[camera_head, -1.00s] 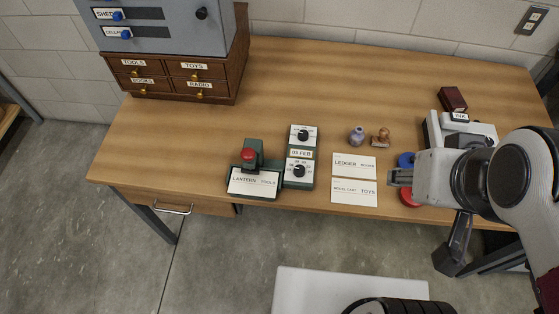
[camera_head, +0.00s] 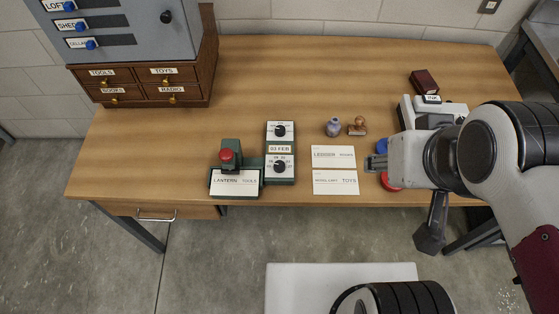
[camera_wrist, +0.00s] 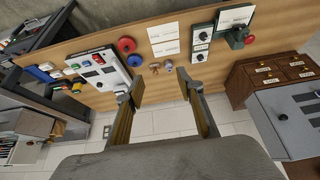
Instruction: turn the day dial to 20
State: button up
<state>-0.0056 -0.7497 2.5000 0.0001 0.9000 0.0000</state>
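The green date unit (camera_head: 267,180) stands near the table's front edge, with two black dials on white plates. The upper dial (camera_head: 280,130) and lower dial (camera_head: 280,167) sit either side of a window (camera_head: 280,149) that seems to read 03 FEB. The plate lettering is too small to tell which is the day dial. The unit also shows in the wrist view (camera_wrist: 190,73), at the top, beyond my fingers. My gripper (camera_head: 372,163) is to its right, past the paper cards, apart from it. In the wrist view my gripper (camera_wrist: 158,92) is open and empty.
Two cards (camera_head: 334,169) lie between my gripper and the date unit. A red-knobbed press (camera_head: 227,155) adjoins the unit's left. A small bottle (camera_head: 333,127) and a wooden stamp (camera_head: 357,126) stand behind the cards. A drawer cabinet (camera_head: 140,84) is at back left. The table's middle is clear.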

jog(key=n+g, duration=0.6)
jog(key=n, duration=1.8)
send_over(279, 165)
jog(key=f, duration=2.1)
jog(key=shift+s+d, duration=0.2)
jog(key=shift+s, duration=0.05)
jog(key=shift+w+a+n, duration=0.1)
jog(key=shift+w+n, duration=0.1)
jog(key=shift+n, duration=0.2)
jog(key=shift+w+n, duration=0.1)
jog(key=shift+n, duration=1)
jog(key=shift+f, duration=0.15)
jog(key=shift+f, duration=3.8)
